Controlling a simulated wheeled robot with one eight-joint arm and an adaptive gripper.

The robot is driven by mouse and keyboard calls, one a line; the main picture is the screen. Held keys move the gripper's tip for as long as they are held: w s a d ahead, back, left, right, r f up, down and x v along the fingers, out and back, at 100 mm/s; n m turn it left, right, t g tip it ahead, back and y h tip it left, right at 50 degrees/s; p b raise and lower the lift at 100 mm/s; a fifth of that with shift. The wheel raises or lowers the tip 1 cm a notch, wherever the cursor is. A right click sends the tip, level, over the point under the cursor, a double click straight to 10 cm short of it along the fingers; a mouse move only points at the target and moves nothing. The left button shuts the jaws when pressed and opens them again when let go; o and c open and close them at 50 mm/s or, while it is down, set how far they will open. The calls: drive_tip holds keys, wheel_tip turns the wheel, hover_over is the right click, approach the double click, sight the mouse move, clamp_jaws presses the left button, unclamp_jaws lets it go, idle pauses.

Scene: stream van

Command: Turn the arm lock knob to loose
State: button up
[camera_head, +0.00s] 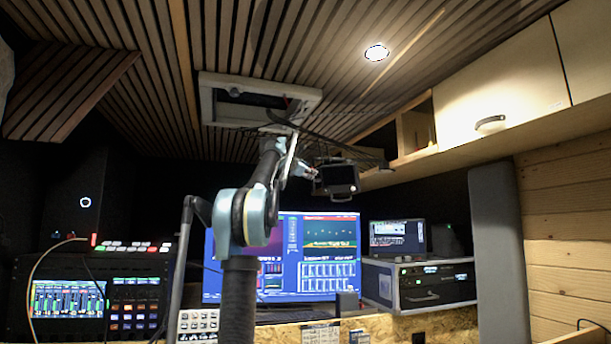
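My arm rises from the bottom of the head view and bends over near the ceiling hatch. Its far end, with my gripper (310,173), is small and dark, close to the left side of a hanging black box-shaped device (338,180). Whether they touch cannot be told. The fingers are too small and dark to show if they are open or shut. A thin dark support arm (345,145) slopes down to the right from below the hatch, above the device. I cannot make out the lock knob or its setting; it may be hidden or too small.
A pale-framed ceiling hatch (208,105) is just above my arm. Cream wall cabinets (500,85) run along the upper right. Below stand a large monitor (320,255), a laptop (398,237) on a rack case (440,285), and a mixing console (135,290) at left.

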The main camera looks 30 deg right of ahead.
drive_tip(key=shift+c, duration=0.4)
drive_tip(key=c, duration=0.7)
drive_tip(key=shift+m, duration=0.7)
drive_tip(key=o, duration=0.8)
drive_tip(key=v, duration=1.2)
drive_tip(key=shift+w+a, duration=0.1)
